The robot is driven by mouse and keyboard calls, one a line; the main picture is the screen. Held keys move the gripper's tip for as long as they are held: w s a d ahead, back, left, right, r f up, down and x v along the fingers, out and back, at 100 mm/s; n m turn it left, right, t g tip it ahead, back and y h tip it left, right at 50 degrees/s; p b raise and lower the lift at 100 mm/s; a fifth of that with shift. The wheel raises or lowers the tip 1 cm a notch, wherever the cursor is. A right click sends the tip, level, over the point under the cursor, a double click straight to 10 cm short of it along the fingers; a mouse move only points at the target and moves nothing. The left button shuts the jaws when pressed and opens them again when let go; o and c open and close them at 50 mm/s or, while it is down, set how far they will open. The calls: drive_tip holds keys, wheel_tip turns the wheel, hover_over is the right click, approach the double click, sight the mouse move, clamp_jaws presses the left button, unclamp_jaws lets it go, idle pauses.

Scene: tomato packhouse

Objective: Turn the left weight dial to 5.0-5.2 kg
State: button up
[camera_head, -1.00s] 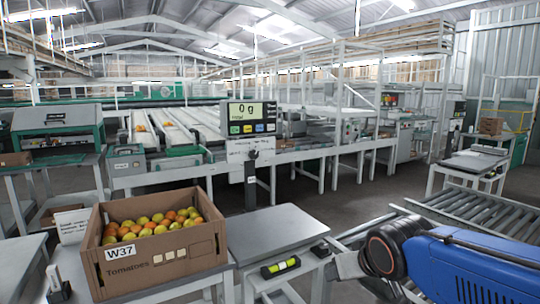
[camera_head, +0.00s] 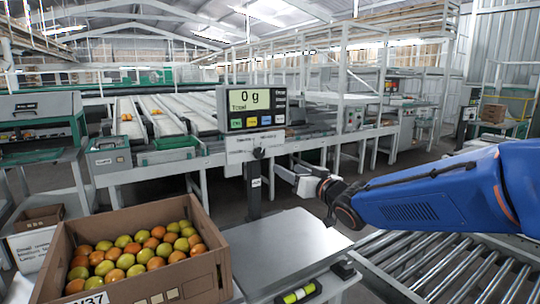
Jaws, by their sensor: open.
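A scale display (camera_head: 251,110) stands on a dark post and reads "0 g", with a row of coloured buttons below its screen. A white label (camera_head: 254,143) hangs under it, with a small black knob-like part (camera_head: 258,153) at the post top. I cannot make out a dial marked in kilograms, nor tell which part is the left weight dial. My gripper (camera_head: 284,170) is open and appears empty, to the right of the post and below the display. Its fingers point left; I cannot tell how far it is from the post.
The bare metal scale platform (camera_head: 285,248) is below my gripper. A cardboard box (camera_head: 215,225) of tomatoes stands left of it. A spirit level (camera_head: 298,294) lies at the front edge. A roller conveyor (camera_head: 450,265) runs at the right; sorting lanes (camera_head: 160,120) lie behind.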

sight(260, 154)
drive_tip(key=x, duration=1.7)
drive_tip(key=shift+a, duration=0.1)
drive_tip(key=shift+c, duration=0.5)
drive_tip(key=c, duration=0.9)
